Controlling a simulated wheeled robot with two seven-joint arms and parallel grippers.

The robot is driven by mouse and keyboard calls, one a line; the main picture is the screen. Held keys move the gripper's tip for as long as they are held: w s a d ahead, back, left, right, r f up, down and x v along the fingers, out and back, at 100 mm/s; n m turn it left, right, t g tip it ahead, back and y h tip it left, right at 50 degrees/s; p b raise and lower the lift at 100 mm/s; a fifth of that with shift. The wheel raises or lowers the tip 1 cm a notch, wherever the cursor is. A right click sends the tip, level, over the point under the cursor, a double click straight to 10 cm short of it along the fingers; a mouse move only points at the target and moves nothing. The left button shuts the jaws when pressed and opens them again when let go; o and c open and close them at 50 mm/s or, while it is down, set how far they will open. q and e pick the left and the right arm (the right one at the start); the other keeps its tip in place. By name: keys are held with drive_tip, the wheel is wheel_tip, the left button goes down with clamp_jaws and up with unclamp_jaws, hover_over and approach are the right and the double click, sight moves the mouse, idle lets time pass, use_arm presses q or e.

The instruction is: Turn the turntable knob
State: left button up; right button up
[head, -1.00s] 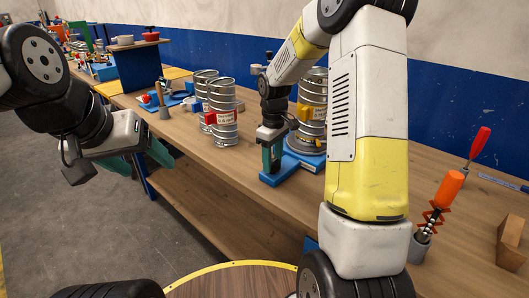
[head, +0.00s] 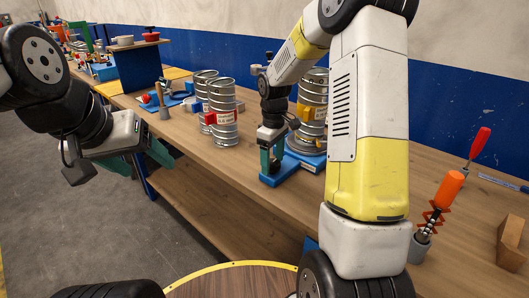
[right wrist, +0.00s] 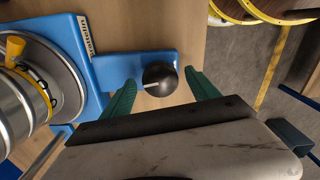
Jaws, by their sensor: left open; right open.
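The turntable knob (right wrist: 160,78) is a dark round knob with a white pointer line, on a blue base arm (right wrist: 120,68) in the right wrist view. My right gripper (right wrist: 163,90) is open, with its green fingers on either side of the knob; I cannot tell whether they touch it. In the head view my right gripper (head: 271,162) reaches down to the blue base (head: 280,174) and hides the knob. A spiral duct (head: 313,110) with a yellow clamp stands on the turntable (right wrist: 68,62). My left gripper (head: 150,158) is open and empty, off the bench's front left edge.
Two more ducts (head: 223,115) stand left of the turntable on the wooden bench (head: 185,138). An orange-handled tool in a grey holder (head: 419,246) and a wooden block (head: 512,243) are at the right. Bare bench top lies in front of the ducts.

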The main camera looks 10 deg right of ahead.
sight(273, 162)
wheel_tip(273, 162, up, 8)
drive_tip(key=shift+f, duration=0.2)
drive_tip(key=shift+r, duration=0.15)
drive_tip(key=shift+s+r, duration=0.1)
drive_tip(key=shift+r, duration=0.05)
drive_tip(key=s+r+m+t+y, duration=0.1)
drive_tip(key=s+r+m+t, duration=0.2)
drive_tip(key=s, duration=0.9)
drive_tip(key=s+a+r+m+t+y, duration=0.1)
drive_tip(key=s+r+m+t, duration=0.2)
drive_tip(key=s+r+m, duration=0.3)
drive_tip(key=s+r, duration=0.2)
drive_tip(key=s, duration=0.3)
drive_tip(key=shift+s, duration=0.35)
